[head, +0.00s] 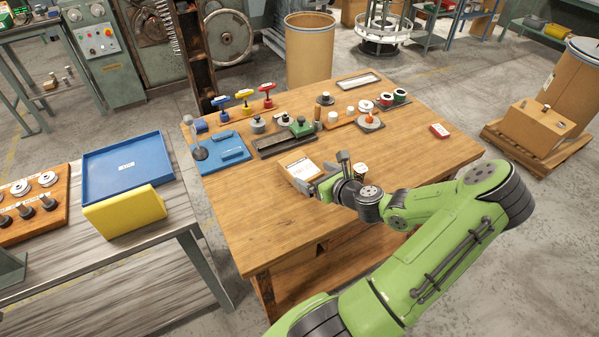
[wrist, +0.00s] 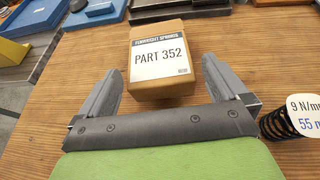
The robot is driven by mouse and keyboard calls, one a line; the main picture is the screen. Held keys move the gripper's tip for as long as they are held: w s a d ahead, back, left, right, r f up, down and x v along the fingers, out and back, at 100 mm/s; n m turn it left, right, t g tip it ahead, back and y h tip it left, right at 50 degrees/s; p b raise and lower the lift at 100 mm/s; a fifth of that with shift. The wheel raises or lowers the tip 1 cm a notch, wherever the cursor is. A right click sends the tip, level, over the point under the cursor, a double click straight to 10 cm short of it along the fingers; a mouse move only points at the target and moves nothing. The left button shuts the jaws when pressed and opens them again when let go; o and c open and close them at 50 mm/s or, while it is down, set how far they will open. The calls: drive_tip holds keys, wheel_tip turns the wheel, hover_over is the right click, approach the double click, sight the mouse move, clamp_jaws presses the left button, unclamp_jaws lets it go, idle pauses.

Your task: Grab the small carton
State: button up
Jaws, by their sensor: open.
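The small carton (wrist: 160,87) is a brown cardboard box with a white label reading "PART 352". It sits on the wooden table (head: 330,224). In the head view the carton (head: 299,168) is just beyond my gripper and partly hidden by it. In the wrist view my gripper (wrist: 163,80) is open, its two grey fingers apart. The carton's near end lies between the fingertips, with a gap on each side, and most of the carton is beyond them. My gripper also shows in the head view (head: 315,186).
A black spring with a white tag (wrist: 303,115) stands close to the right of my gripper. A blue fixture (head: 220,151) and a dark tray (head: 283,143) lie behind the carton. The table's front left is clear.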

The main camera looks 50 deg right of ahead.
sight(304, 170)
drive_tip(key=b+x, duration=0.1)
drive_tip(key=x, duration=0.5)
drive_tip(key=shift+a, duration=0.1)
drive_tip(key=shift+s, duration=0.1)
drive_tip(key=shift+c, duration=0.8)
drive_tip(key=c, duration=0.8)
